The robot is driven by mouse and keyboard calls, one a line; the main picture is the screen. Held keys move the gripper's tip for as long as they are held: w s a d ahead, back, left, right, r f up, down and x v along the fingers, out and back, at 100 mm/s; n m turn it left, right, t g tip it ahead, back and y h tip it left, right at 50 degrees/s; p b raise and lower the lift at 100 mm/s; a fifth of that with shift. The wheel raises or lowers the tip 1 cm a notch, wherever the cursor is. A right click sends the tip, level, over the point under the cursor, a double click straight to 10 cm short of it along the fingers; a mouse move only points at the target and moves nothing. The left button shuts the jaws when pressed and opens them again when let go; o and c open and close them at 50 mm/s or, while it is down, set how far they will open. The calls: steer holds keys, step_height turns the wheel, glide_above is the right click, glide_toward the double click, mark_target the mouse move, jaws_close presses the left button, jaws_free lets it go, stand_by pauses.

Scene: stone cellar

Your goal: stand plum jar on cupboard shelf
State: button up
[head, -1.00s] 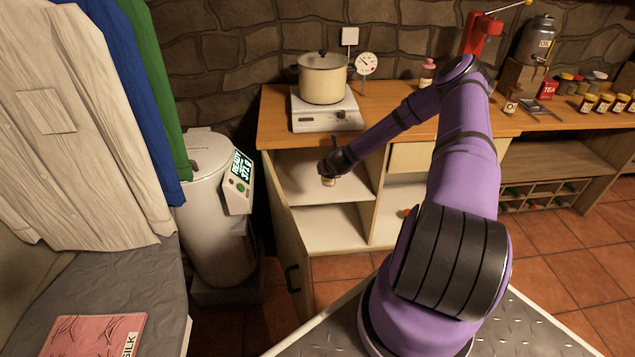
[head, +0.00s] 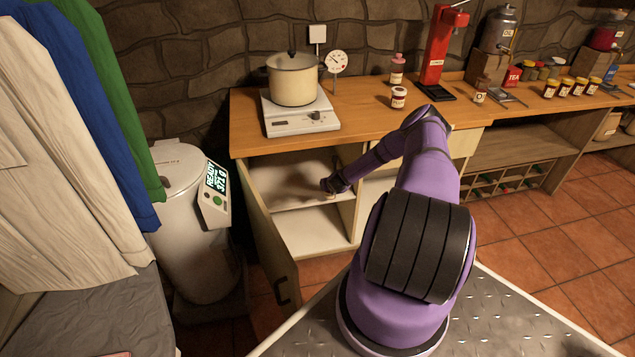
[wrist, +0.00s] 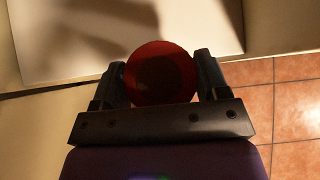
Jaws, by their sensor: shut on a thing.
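The plum jar (wrist: 160,73) shows in the wrist view from above as a round dark-red lid. My gripper (wrist: 160,80) is shut on it, with one finger on each side. In the head view my gripper (head: 332,188) is inside the open cupboard, near its right-hand divider; the jar is mostly hidden there. The pale cupboard shelf (head: 280,190) also shows in the wrist view (wrist: 60,40), with dark shadows on it. The lid overlaps the shelf's front edge in that view. I cannot tell whether the jar touches the shelf.
The open cupboard door (head: 268,240) stands to the left. A wooden counter (head: 365,120) lies above, with a pot (head: 292,80), a small jar (head: 398,97) and a bottle (head: 397,70). The left part of the shelf is clear.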

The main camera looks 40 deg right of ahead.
steer(key=shift+w+d+f, duration=0.3)
steer(key=shift+w+f, duration=0.4)
steer(key=shift+w, duration=0.7)
steer(key=shift+w+d+f, duration=0.35)
steer(key=shift+w+f, duration=0.35)
steer(key=shift+w, duration=0.7)
steer(key=shift+w+d+f, duration=0.3)
steer(key=shift+w+f, duration=0.4)
steer(key=shift+w, duration=0.7)
steer(key=shift+f, duration=0.15)
steer(key=o, duration=1.1)
steer(key=shift+o, duration=0.2)
steer(key=shift+v, duration=6.1)
steer(key=shift+d, duration=0.1)
